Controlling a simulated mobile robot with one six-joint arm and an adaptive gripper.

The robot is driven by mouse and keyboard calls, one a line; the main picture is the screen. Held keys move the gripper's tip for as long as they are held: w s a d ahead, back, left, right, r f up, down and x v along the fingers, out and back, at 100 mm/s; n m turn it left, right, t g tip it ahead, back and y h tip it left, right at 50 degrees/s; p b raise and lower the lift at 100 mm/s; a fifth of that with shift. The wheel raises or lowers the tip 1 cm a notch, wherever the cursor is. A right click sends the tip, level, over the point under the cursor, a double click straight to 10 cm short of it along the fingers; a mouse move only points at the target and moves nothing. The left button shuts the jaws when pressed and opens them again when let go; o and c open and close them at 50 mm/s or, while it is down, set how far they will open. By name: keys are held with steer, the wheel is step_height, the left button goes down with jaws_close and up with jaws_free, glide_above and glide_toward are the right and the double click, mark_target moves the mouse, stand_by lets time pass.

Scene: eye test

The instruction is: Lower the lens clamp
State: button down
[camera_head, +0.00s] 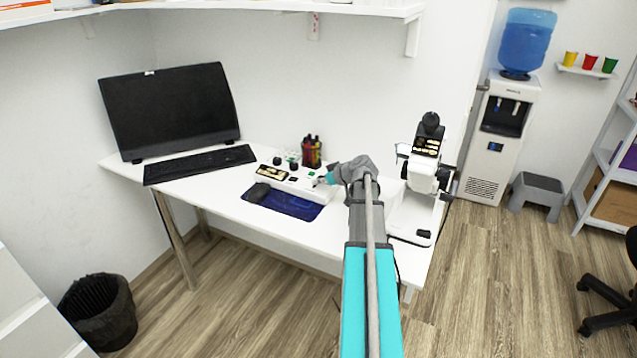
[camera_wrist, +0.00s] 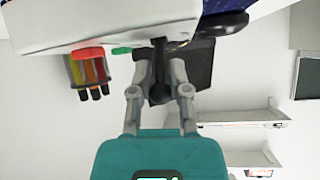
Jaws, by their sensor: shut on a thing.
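My gripper (camera_head: 330,178) reaches over the desk to a white box-shaped device (camera_head: 295,184), which has knobs and small dark and gold panels on top. In the wrist view my gripper (camera_wrist: 159,76) has its two grey fingers on either side of a dark upright lever-like part (camera_wrist: 160,62), shut on it. The lever stands against the edge of the white device (camera_wrist: 100,22). I cannot tell for certain that it is the lens clamp. The arm hides part of the device's right end in the head view.
A holder with colored pens (camera_head: 312,152) stands behind the device. A keyboard (camera_head: 200,164) and monitor (camera_head: 170,110) are left. A white instrument (camera_head: 420,185) stands right, close to my arm.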

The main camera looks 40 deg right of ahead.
steer(key=c, duration=0.7)
jaws_free()
steer(key=shift+o, duration=0.2)
